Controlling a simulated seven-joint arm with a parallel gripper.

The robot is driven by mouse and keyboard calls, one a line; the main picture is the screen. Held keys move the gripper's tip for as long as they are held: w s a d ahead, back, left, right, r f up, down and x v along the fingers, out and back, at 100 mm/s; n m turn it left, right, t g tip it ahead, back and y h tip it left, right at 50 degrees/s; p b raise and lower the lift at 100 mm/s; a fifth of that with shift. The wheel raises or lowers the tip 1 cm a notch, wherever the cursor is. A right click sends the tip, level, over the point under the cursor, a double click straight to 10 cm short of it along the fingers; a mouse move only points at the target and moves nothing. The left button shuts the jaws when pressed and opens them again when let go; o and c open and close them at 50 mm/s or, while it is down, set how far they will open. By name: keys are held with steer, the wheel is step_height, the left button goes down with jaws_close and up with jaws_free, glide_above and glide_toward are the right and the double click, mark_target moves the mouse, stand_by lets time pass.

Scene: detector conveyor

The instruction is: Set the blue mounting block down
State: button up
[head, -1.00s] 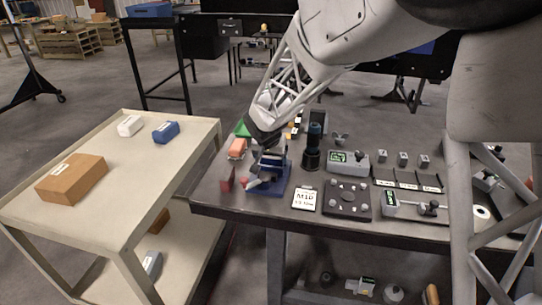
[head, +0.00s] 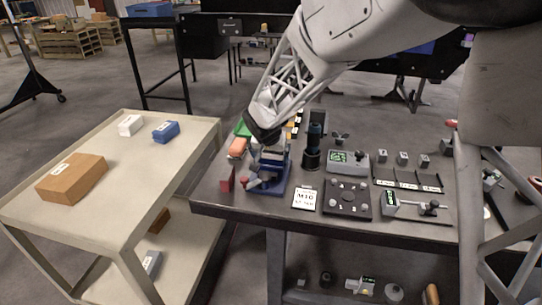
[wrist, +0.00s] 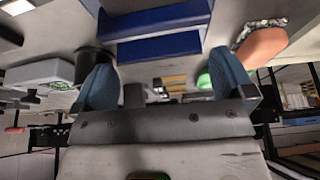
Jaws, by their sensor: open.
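The blue mounting block (head: 272,188) stands on the dark table near its left front corner, with small red parts beside it. In the wrist view the blue block (wrist: 155,45) shows as long blue steps near the top, beyond the fingers. My gripper (head: 268,150) is just above the block in the head view and partly hides its top. In the wrist view my gripper (wrist: 164,80) has its two blue-padded fingers wide apart, with nothing between them. I cannot tell whether a finger touches the block.
An orange part (head: 237,147) and a red piece (head: 227,178) lie left of the block. A dark cylinder (head: 312,150) stands close on its right, with a white label card (head: 305,198) in front. A beige cart (head: 130,200) stands to the left, carrying several boxes.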

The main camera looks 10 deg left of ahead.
steer(key=v, duration=1.1)
steer(key=shift+s, duration=0.1)
stand_by(0.5)
steer(key=s+d+r, duration=0.3)
steer(key=s+d, duration=0.3)
steer(key=d, duration=0.5)
steer(key=s+d+r, duration=0.3)
steer(key=s+d, duration=0.4)
steer(key=d, duration=0.5)
steer(key=s+d+f+g, duration=0.1)
steer(key=s+d, duration=0.5)
steer(key=s, duration=0.4)
steer(key=s+d+f, duration=0.2)
steer(key=s+d, duration=0.4)
steer(key=s, duration=0.4)
steer(key=shift+s+d+g, duration=0.2)
steer(key=shift+s+g, duration=0.05)
steer(key=shift+g, duration=0.15)
